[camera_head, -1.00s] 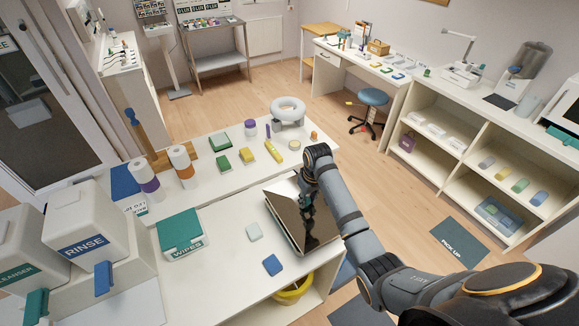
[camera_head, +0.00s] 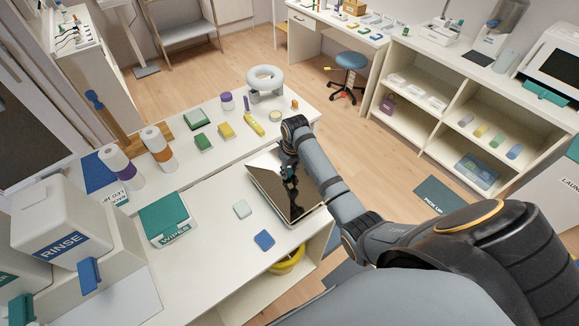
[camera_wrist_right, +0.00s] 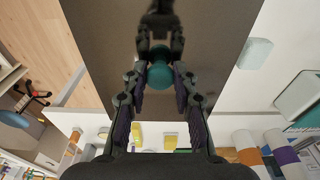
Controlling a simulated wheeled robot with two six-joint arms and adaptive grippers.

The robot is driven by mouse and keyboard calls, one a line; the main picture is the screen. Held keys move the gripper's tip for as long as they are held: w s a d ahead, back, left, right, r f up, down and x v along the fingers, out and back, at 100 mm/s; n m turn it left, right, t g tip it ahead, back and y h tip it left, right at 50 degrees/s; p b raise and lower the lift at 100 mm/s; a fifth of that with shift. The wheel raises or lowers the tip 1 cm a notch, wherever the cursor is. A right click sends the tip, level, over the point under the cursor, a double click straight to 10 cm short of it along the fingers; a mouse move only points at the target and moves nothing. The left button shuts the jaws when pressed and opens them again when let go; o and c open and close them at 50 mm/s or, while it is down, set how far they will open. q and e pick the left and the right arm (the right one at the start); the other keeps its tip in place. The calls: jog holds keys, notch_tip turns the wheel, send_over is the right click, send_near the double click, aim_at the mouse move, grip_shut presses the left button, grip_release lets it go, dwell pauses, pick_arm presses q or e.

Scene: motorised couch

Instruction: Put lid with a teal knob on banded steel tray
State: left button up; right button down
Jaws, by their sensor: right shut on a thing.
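The lid is a shiny, mirror-like steel plate (camera_head: 268,188) at the right edge of the near white counter. It also fills the middle of the right wrist view as a dark, flat surface (camera_wrist_right: 100,50). Its teal knob (camera_wrist_right: 160,76) sits between the fingers of my right gripper (camera_wrist_right: 161,66), which is shut on it. In the head view my right gripper (camera_head: 289,165) is over the lid, mostly hidden by its own arm. A pale rim shows along the lid's near right side. I cannot make out a separate banded tray; it may be hidden beneath. My left gripper is not in view.
A pale pad (camera_head: 242,209) and a blue pad (camera_head: 264,240) lie left of the lid. A teal-topped wipes box (camera_head: 165,217) stands farther left. A yellow bin (camera_head: 288,262) is below the counter. The back counter holds a white ring-shaped device (camera_head: 266,83) and small boxes.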

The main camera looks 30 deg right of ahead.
aim_at(290, 173)
jog(key=shift+s+f, duration=0.1)
jog(key=shift+f, duration=0.5)
jog(key=shift+f+b, duration=0.55)
jog(key=shift+f, duration=0.65)
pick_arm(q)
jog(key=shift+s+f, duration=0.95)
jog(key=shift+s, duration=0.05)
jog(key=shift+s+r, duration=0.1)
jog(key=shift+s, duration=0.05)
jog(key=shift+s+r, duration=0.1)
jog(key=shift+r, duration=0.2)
